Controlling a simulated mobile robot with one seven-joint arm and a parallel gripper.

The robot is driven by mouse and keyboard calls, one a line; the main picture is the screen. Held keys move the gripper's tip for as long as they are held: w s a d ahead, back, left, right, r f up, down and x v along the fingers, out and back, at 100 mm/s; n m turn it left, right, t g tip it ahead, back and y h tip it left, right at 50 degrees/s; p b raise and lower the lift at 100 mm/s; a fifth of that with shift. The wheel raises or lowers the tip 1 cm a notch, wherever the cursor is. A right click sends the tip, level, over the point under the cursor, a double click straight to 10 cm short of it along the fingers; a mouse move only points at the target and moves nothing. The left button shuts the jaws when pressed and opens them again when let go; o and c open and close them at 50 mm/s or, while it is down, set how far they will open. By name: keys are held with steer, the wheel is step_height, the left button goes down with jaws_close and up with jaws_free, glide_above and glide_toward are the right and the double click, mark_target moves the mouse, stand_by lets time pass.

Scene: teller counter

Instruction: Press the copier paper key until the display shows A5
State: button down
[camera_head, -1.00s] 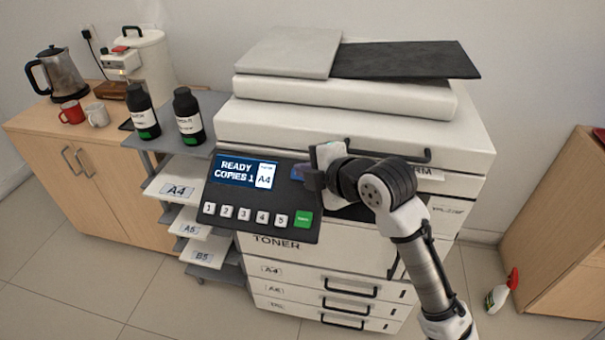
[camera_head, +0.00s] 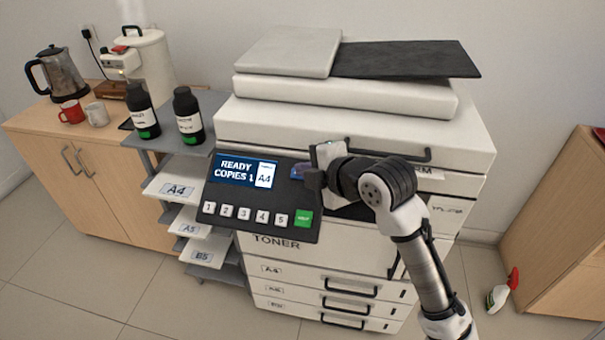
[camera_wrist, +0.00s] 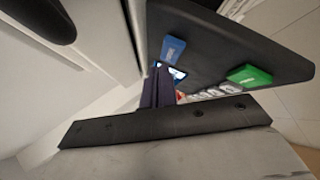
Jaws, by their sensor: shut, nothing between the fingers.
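The copier (camera_head: 350,120) carries a dark tilted control panel (camera_head: 262,196). Its display (camera_head: 245,172) reads READY, COPIES 1 and A4. A blue key (camera_head: 298,171) sits at the panel's upper right, partly hidden by my gripper in the head view; it shows whole in the wrist view (camera_wrist: 173,48). A green key (camera_head: 304,218) and several white number keys (camera_head: 244,213) line the lower edge. My gripper (camera_head: 312,180) is shut and empty, its fingertips close to the blue key. I cannot tell whether they touch it. In the wrist view the shut fingers (camera_wrist: 158,85) point at the panel.
A side shelf (camera_head: 213,104) left of the copier holds two dark toner bottles (camera_head: 187,115) and paper trays below. A wooden cabinet (camera_head: 95,160) with a kettle (camera_head: 58,75) and mugs stands farther left. A spray bottle (camera_head: 502,292) is on the floor at right.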

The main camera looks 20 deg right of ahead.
steer(key=shift+w+d+f+b, duration=0.1)
steer(key=shift+w+f+b, duration=0.05)
steer(key=shift+f+b, duration=0.3)
steer(key=shift+w+d+f+b, duration=0.1)
steer(key=shift+w+f+b, duration=0.15)
steer(key=shift+b, duration=0.35)
stand_by(0.5)
steer(key=shift+s+r, duration=0.1)
stand_by(0.3)
steer(key=shift+s+a+r, duration=0.25)
steer(key=shift+s+r, duration=0.1)
steer(key=shift+r, duration=0.3)
steer(key=r, duration=0.1)
steer(key=s+a+r+p, duration=0.1)
steer(key=s+r+p, duration=0.1)
steer(key=r, duration=0.1)
steer(key=shift+s+a+r, duration=0.1)
steer(key=shift+a, duration=0.15)
stand_by(0.7)
